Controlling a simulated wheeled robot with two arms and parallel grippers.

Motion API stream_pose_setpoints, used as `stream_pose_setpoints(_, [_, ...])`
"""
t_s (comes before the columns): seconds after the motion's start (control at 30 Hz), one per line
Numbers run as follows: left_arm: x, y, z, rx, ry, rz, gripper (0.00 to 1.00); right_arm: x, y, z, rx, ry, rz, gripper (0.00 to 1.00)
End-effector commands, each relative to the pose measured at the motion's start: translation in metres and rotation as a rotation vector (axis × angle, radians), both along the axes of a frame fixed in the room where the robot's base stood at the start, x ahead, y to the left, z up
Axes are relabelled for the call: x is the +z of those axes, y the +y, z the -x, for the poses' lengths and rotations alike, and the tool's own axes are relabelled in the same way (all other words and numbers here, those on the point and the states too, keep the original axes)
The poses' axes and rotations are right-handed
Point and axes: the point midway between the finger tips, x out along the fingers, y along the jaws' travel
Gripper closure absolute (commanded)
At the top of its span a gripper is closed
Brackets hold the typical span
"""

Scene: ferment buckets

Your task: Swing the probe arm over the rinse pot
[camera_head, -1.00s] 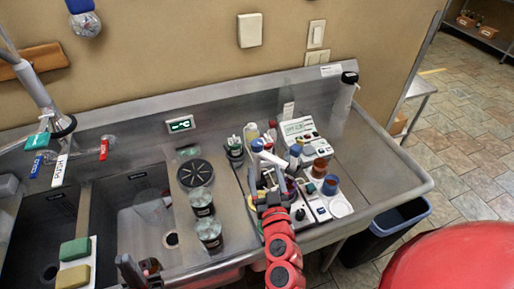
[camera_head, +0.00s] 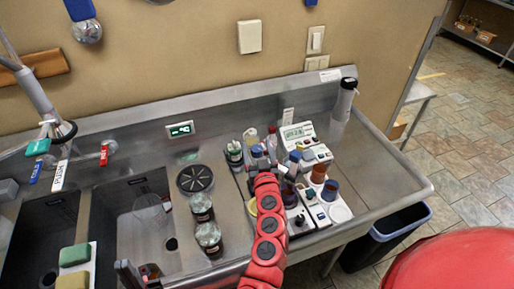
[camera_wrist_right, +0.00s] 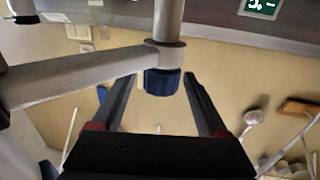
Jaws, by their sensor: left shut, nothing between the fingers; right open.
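The probe arm (camera_wrist_right: 85,75) is a grey bar joined to an upright grey post, with a dark blue knob (camera_wrist_right: 162,82) at the joint, in the right wrist view. My right gripper (camera_wrist_right: 160,80) is open, with a finger on either side of the blue knob; I cannot tell whether they touch it. In the head view my red right arm (camera_head: 268,225) covers much of the probe stand. My left gripper (camera_head: 127,272) is shut and empty, low over the sink's front edge. I cannot tell which vessel is the rinse pot; a round white dish (camera_head: 340,214) sits right of my right arm.
Amber jars (camera_head: 318,174), a grey meter (camera_head: 297,133) and bottles crowd the bench right of the sink basin. The steel drainboard (camera_head: 385,165) at the right is bare.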

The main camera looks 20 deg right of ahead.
Motion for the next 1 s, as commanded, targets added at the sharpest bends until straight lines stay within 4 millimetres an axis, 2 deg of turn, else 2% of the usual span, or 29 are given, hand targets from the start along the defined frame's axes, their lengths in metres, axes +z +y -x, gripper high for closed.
stream_pose_setpoints(0.13, [-0.0001, 0.0000, -0.0001, 0.000, 0.000, 0.000, 1.00, -0.0002, 0.0002, 0.0001, 0.000, 0.000, 0.000, 0.23])
stream_pose_setpoints(0.17, [-0.0001, 0.0000, -0.0001, 0.000, 0.000, 0.000, 1.00, -0.0002, 0.0002, 0.0002, 0.000, 0.000, 0.000, 0.27])
stream_pose_setpoints(0.57, [-0.0001, 0.0000, -0.0001, 0.000, 0.000, 0.000, 1.00, -0.0002, 0.0005, 0.0001, 0.001, 0.000, 0.000, 0.99])
stream_pose_setpoints(1.0, [-0.0001, 0.0000, -0.0001, 0.000, 0.000, 0.000, 1.00, -0.0003, 0.0004, 0.0002, 0.001, 0.000, 0.001, 1.00])
